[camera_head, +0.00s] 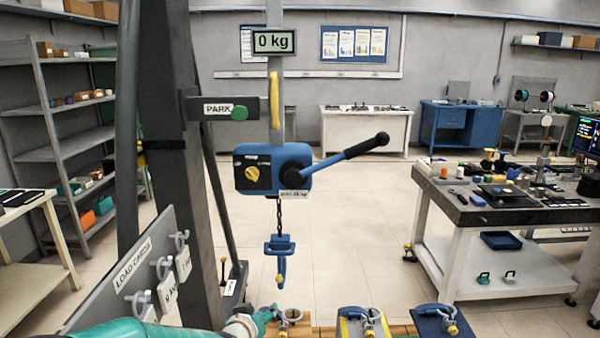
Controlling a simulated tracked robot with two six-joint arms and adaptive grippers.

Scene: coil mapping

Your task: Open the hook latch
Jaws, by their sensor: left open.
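A blue hook (281,268) hangs on a short dark chain below the blue lever hoist (272,168). Its latch is too small to tell apart from the hook, and I cannot tell whether it is open or shut. My left gripper (268,314) comes in from the bottom left on a teal arm. It is open, below and slightly left of the hook and apart from it. A metal shackle (290,318) shows just right of its fingers; I cannot tell whether they touch. My right gripper is not in view.
Two blue loads (352,325) (436,322) with shackles stand at the bottom, right of my gripper. A dark post (165,120) and the load-card board (130,275) stand at the left. The hoist's lever (350,153) sticks out right. A cluttered workbench (480,215) is at the right.

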